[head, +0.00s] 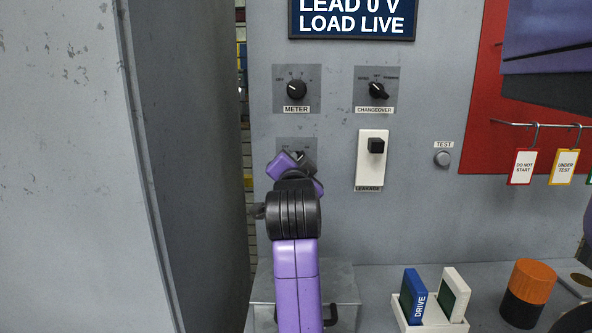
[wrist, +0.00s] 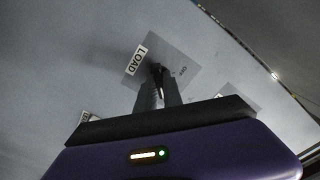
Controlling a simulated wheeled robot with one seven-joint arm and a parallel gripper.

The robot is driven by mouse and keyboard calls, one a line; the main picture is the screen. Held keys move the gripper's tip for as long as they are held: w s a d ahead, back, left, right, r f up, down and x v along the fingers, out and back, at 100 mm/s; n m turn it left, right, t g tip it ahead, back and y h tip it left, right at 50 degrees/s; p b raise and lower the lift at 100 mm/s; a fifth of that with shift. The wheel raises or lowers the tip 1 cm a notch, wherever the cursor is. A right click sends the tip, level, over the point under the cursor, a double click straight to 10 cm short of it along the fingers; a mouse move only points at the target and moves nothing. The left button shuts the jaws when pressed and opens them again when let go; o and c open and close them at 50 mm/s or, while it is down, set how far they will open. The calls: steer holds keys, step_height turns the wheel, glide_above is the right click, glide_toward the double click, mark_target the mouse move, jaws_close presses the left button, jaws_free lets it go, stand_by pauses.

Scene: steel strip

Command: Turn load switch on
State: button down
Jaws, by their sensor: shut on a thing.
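The load switch (wrist: 157,69) is a dark knob on a grey plate labelled LOAD in the wrist view. My gripper (wrist: 158,88) is shut on this knob, with its fingers on either side of it. In the head view my gripper (head: 299,160) is at the load switch plate (head: 285,145), below the METER switch. My purple and black arm hides most of the plate and the knob there.
The METER knob (head: 297,89), CHANGEOVER knob (head: 377,90), LEAKAGE switch (head: 376,146) and TEST button (head: 442,158) are close by. A display (head: 352,18) reads LEAD 0 V, LOAD LIVE. A white holder (head: 432,325) and an orange-black cylinder (head: 528,292) stand on the bench.

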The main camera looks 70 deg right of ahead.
stand_by(0.6)
steer(key=c, duration=1.5)
jaws_free()
steer(key=b+v, duration=0.1)
steer(key=v, duration=0.7)
